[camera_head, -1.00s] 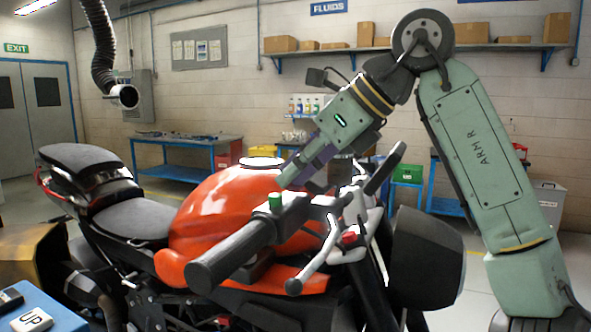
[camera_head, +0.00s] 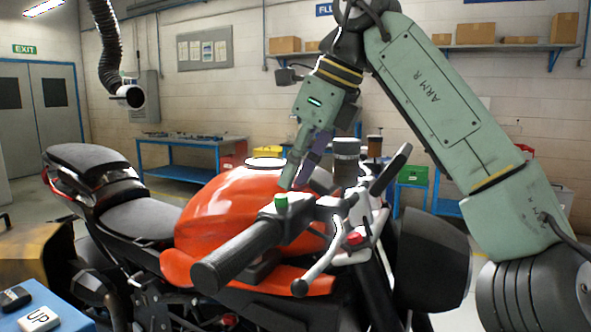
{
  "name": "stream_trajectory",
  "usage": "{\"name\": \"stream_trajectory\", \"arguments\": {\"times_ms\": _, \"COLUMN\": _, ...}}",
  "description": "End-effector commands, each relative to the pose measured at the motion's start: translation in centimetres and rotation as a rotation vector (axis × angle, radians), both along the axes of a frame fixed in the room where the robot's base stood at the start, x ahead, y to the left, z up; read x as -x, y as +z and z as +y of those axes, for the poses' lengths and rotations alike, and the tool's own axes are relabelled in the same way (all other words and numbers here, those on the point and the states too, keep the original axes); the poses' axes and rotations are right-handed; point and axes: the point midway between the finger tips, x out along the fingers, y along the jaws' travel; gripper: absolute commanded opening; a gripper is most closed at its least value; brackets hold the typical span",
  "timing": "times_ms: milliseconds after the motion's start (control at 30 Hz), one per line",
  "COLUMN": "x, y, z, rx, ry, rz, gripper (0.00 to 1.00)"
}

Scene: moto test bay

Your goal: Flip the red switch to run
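A small red switch (camera_head: 354,238) sits on the handlebar controls, just right of the brake lever. Its position is too small to read. A green button (camera_head: 281,202) stands on the switch housing at the inner end of the black grip (camera_head: 236,258). My gripper (camera_head: 290,186) points down over the orange tank of the motorcycle (camera_head: 215,215), its tips just above and behind the green button in the picture. It is to the upper left of the red switch and apart from it. The fingers overlap, so their opening is unclear. I see nothing held.
The brake lever (camera_head: 318,265) juts out in front of the bar. A dark cylindrical reservoir (camera_head: 346,158) and a mirror-like black part (camera_head: 390,170) rise right of my gripper. A blue box marked UP (camera_head: 55,305) is at the lower left. Blue workbenches (camera_head: 185,148) stand behind.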

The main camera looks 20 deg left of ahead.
Motion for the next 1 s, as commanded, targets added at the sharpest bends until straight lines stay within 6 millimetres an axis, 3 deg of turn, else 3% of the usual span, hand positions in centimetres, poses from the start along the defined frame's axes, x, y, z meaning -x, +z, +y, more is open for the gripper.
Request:
{"name": "stream_trajectory", "arguments": {"times_ms": 300, "x": 0.0, "y": 0.0, "z": 0.0, "rx": -0.001, "ry": 0.0, "rz": 0.0, "gripper": 0.35}}
{"name": "stream_trajectory", "arguments": {"times_ms": 567, "x": 0.0, "y": 0.1, "z": 0.0, "rx": 0.0, "ry": 0.0, "rz": 0.0, "gripper": 0.35}}
{"name": "stream_trajectory", "arguments": {"times_ms": 733, "x": 0.1, "y": 1.3, "z": -0.6, "rx": 0.0, "ry": -0.003, "rz": -0.002, "gripper": 0.35}}
{"name": "stream_trajectory", "arguments": {"times_ms": 1000, "x": 1.2, "y": 1.1, "z": -6.6, "rx": 0.0, "ry": -0.009, "rz": 0.0, "gripper": 0.35}}
